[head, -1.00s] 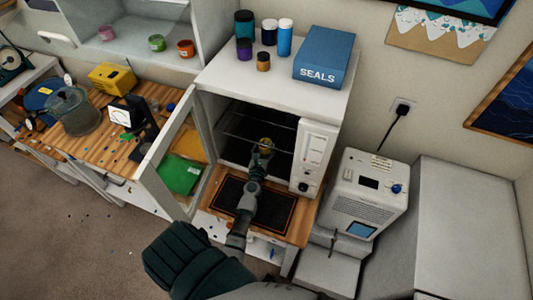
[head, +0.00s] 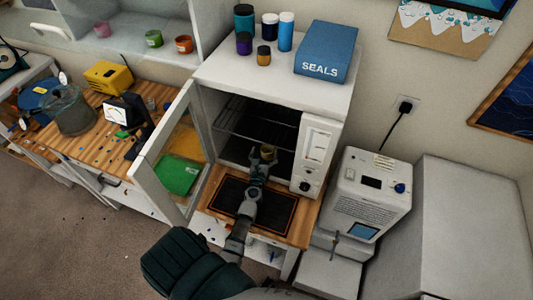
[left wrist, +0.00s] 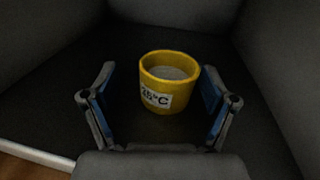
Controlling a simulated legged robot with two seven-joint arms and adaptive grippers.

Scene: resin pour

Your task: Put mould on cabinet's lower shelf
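The mould (left wrist: 168,82) is a small yellow cup with a pale fill and a "25°C" label. It stands upright on the dark cabinet floor (left wrist: 230,125), the lower level inside the white cabinet (head: 275,85). In the head view the mould (head: 268,152) is small, at the cabinet's opening below the wire rack (head: 255,125). My left gripper (left wrist: 158,100) is open, one finger on each side of the mould, with a visible gap at both sides. It also shows in the head view (head: 263,163). My right gripper is not in view.
The cabinet's door (head: 163,150) stands open to the left. A black mat (head: 232,200) lies on the wooden top before the opening. A control panel (head: 317,155) borders the opening's right side. A white machine (head: 370,195) stands farther right. Bottles and a blue SEALS box (head: 325,50) stand on top.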

